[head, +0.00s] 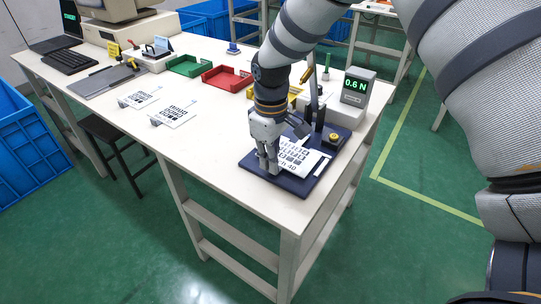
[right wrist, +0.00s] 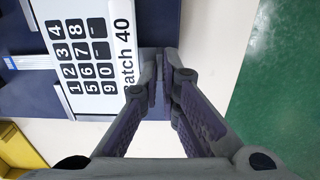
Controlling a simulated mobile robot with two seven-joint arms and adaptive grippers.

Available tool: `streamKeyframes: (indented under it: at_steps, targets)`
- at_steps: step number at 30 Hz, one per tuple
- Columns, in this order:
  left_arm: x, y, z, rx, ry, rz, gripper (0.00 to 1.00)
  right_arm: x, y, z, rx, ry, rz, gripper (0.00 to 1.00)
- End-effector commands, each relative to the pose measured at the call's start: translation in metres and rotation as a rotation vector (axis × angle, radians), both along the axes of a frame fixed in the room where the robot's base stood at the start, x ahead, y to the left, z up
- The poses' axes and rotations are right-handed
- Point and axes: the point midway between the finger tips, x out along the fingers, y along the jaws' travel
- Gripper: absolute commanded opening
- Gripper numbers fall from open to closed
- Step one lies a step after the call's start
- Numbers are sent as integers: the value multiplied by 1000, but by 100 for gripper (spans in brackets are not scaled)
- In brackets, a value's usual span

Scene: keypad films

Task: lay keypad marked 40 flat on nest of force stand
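The white keypad marked 40 (head: 305,160) is over the dark blue base of the force stand (head: 333,143). It also shows in the right wrist view (right wrist: 90,60), with black keys and its label partly hidden. Pale rails of the nest (right wrist: 62,102) show along its edges; I cannot tell whether it lies fully flat between them. My right gripper (head: 268,163) points down at the keypad's label side. Its fingertips (right wrist: 162,62) are close together, apparently on the grey tab at the keypad's edge. The display (head: 356,87) reads 0.6 N. My left gripper is out of view.
Two other keypads (head: 173,113) (head: 142,97) lie on the white table (head: 205,130). Red (head: 227,78) and green (head: 184,67) trays stand behind, and a yellow tray (right wrist: 18,145) is beside the stand. The front of the table is clear.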

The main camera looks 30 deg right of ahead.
Motion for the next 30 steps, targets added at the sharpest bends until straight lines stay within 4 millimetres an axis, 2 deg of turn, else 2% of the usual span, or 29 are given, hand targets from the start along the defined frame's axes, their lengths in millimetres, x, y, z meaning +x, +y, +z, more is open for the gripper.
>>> streamKeyframes:
  at_steps: [28, 30]
  targets:
    - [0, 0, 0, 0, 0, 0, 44, 0, 0, -7, 0, 0, 0, 0]
    - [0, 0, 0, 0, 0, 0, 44, 0, 0, -7, 0, 0, 0, 16]
